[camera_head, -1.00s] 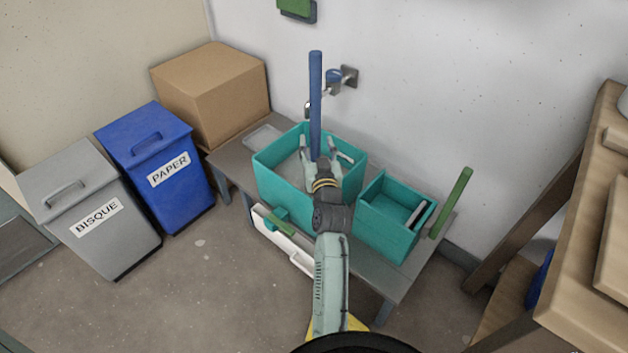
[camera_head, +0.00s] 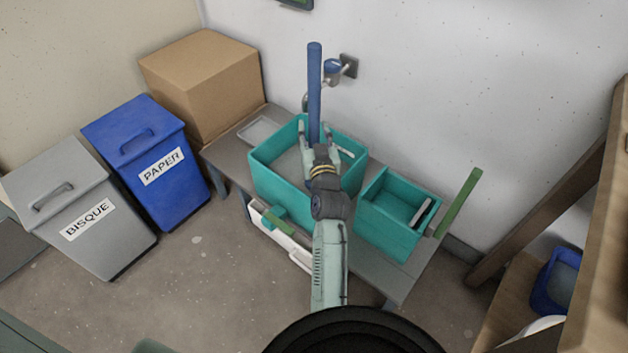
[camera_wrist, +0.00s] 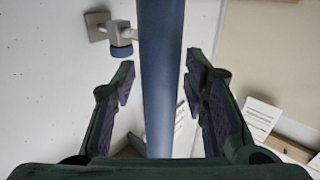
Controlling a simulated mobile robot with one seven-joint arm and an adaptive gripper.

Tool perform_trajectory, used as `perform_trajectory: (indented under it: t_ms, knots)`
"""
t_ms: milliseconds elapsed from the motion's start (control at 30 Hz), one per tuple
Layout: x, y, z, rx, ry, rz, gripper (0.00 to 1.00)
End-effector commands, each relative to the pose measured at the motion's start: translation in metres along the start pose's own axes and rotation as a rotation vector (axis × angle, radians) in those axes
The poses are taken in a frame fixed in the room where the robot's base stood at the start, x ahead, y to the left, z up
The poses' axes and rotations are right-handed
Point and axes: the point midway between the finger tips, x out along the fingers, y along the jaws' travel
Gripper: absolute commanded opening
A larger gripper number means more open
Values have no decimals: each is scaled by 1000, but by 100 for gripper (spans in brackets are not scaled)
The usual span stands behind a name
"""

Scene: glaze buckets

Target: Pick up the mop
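The mop shows as a long blue handle (camera_head: 315,85), standing nearly upright over the larger teal bucket (camera_head: 275,180). Its lower end is hidden behind my gripper and arm. My gripper (camera_head: 319,135) is at the handle, above the bucket. In the wrist view the blue handle (camera_wrist: 161,75) runs between the two open fingers of my gripper (camera_wrist: 160,90). A gap shows on each side, so neither finger appears to touch it.
A smaller teal bucket (camera_head: 388,228) stands to the right on the grey bench (camera_head: 402,285), with a green handle (camera_head: 458,203) beside it. A wall fixture (camera_head: 343,68) is behind the handle. The cardboard box (camera_head: 200,85), blue PAPER bin (camera_head: 148,150) and grey BISQUE bin (camera_head: 80,210) stand left.

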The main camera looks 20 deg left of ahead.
Motion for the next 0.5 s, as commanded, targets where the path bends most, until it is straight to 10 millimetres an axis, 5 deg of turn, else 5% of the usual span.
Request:
perform_trajectory:
  t_ms: [500]
  knots:
    - [0, 0, 0, 0, 0, 0, 4]
